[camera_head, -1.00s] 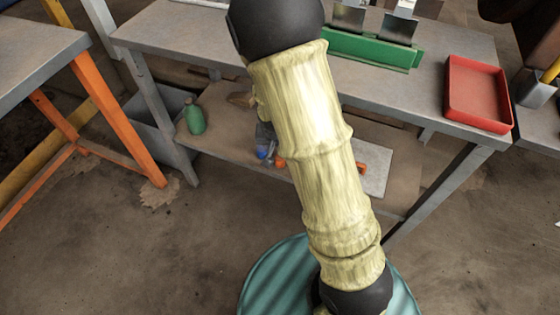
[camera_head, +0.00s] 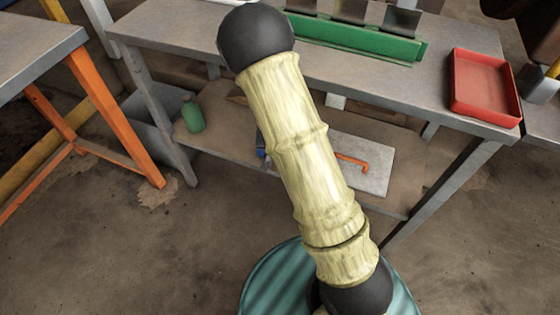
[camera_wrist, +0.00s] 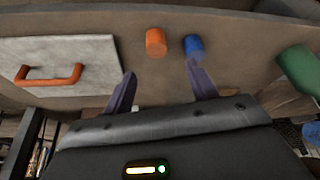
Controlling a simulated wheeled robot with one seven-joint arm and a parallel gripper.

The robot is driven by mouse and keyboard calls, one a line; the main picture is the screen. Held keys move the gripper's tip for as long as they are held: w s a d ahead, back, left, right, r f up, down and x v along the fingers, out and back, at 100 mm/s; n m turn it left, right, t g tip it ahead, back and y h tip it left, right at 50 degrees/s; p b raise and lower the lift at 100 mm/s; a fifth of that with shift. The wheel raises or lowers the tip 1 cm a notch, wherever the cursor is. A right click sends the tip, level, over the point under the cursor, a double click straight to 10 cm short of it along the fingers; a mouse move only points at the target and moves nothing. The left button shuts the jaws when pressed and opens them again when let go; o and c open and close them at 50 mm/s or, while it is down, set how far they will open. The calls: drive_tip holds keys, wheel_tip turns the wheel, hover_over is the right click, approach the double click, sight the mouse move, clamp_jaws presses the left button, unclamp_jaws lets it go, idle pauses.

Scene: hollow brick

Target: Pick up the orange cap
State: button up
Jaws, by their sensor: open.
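The orange cap (camera_wrist: 156,42) shows in the wrist view as a small orange cylinder on the brown lower shelf, just beyond my fingertips and between their lines. My gripper (camera_wrist: 160,88) is open, its two dark purple fingers apart with nothing between them. A blue cap (camera_wrist: 193,46) stands right of the orange cap, close to the tip of the right finger; I cannot tell whether they touch. In the head view my arm hides the orange cap and my gripper.
A grey board with an orange handle (camera_wrist: 50,76) lies left of the caps; it also shows in the head view (camera_head: 370,170). A green bottle (camera_head: 193,115) stands on the same shelf. The workbench top (camera_head: 190,25) above holds a green rack (camera_head: 350,40) and a red tray (camera_head: 484,85).

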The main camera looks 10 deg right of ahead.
drive_tip(key=b+x, duration=0.1)
drive_tip(key=x, duration=0.4)
drive_tip(key=shift+f, duration=0.1)
drive_tip(key=b+x, duration=0.1)
drive_tip(key=x, duration=0.1)
drive_tip(key=b+x, duration=0.2)
drive_tip(key=x, duration=0.1)
drive_tip(key=shift+d, duration=0.25)
drive_tip(key=shift+s, duration=0.1)
drive_tip(key=c, duration=1.1)
